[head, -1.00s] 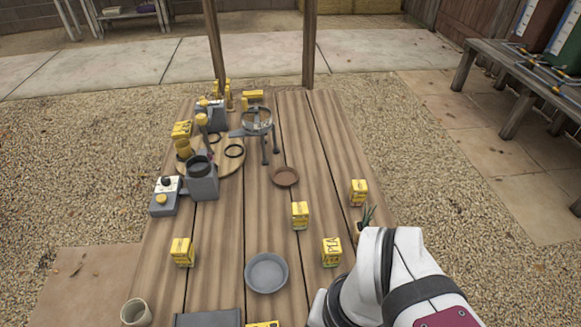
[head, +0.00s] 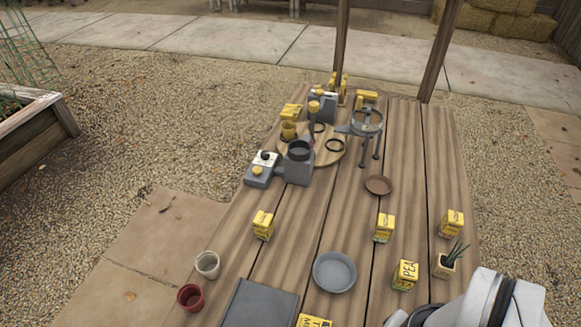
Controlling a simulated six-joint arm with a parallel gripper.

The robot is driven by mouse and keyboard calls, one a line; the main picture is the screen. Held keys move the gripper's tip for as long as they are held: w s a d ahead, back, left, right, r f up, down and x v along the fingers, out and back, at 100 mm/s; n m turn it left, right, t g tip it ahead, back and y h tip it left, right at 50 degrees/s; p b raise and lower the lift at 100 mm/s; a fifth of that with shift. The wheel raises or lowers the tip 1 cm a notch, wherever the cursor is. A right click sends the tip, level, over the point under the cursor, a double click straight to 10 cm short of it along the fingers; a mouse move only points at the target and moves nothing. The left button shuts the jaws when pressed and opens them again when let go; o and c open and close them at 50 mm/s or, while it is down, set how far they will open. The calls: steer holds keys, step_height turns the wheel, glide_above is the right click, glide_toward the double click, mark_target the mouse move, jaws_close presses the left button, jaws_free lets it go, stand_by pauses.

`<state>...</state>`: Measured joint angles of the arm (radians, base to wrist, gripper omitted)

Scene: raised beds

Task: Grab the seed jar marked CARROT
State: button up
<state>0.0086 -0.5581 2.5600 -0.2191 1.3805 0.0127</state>
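Several jars with yellow labels stand on the wooden table. One at the front right (head: 405,274) reads PEA. Others are a jar at the middle left (head: 263,225), one right of centre (head: 384,228), one at the right (head: 452,223) and one cut off at the bottom edge (head: 314,321). I cannot read CARROT on any label. My white arm shows at the bottom right; my gripper is out of view.
A grey dish (head: 334,272), a dark tray (head: 259,304), a red pot (head: 190,297), a pale pot (head: 208,265) and a small potted plant (head: 445,264) stand in front. A tripod stand (head: 366,124), a grey device (head: 299,164) and a brown saucer (head: 378,185) are farther back.

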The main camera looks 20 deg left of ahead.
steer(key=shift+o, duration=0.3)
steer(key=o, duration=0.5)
